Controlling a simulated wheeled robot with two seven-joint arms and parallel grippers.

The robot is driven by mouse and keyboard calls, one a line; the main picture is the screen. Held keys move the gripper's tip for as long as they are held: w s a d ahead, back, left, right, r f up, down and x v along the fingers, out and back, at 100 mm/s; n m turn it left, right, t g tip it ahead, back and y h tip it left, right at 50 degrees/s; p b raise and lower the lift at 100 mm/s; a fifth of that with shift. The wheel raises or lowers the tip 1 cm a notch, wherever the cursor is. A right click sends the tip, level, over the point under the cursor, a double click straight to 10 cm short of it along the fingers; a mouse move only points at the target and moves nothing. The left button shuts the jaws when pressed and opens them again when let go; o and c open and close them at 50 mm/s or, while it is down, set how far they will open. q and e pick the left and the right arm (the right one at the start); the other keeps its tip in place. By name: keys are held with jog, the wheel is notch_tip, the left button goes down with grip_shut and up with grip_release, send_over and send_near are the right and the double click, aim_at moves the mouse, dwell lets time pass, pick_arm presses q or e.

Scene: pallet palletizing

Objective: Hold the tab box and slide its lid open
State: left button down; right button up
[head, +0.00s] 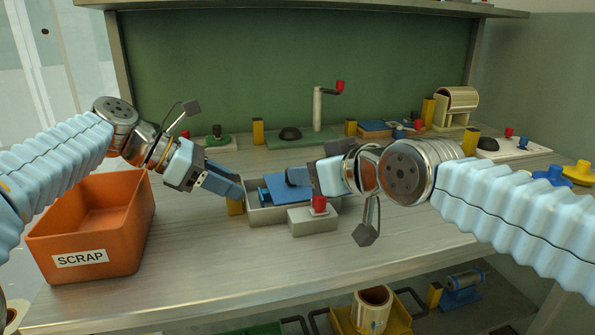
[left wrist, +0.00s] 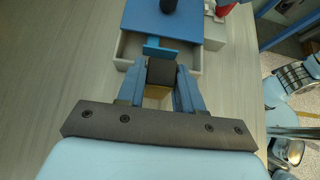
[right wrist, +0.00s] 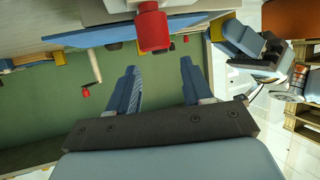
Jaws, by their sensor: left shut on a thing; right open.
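The tab box is a grey box (head: 262,215) near the middle of the bench, with a blue lid (left wrist: 165,22) bearing a dark knob (left wrist: 169,5). A light-blue tab (left wrist: 158,48) is at the lid's near edge, and an open gap shows between lid and near wall. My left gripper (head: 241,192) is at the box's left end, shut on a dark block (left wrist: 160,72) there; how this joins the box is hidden. My right gripper (head: 292,177) is open above the box's right part; its fingers also show empty in the right wrist view (right wrist: 160,80).
A grey block with a red knob (head: 319,204) stands right in front of the box. An orange scrap bin (head: 105,235) is at the left. A crank post (head: 318,108) and fixtures line the back. The front bench is clear.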

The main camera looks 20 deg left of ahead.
jog(key=v, duration=0.4)
jog(key=shift+s+d, duration=0.1)
jog(key=shift+d, duration=0.1)
jog(key=w+n+g, duration=0.1)
jog(key=w+f+n+g, duration=0.1)
jog(key=w, duration=0.1)
jog(key=w+d+n+g, duration=0.1)
jog(key=w+g, duration=0.1)
jog(key=shift+f+y, duration=0.2)
jog(key=shift+y, duration=0.1)
jog(key=a+f+n+g+y, duration=0.1)
jog(key=a, duration=0.2)
jog(key=w+a+f+n+g, duration=0.1)
jog(key=a, duration=0.2)
jog(key=w+a+f+n+g+y, duration=0.1)
jog(key=a+n, duration=0.1)
jog(key=a, duration=0.1)
jog(key=shift+a+g+y, duration=0.3)
jog(key=shift+a+g, duration=0.1)
grip_shut()
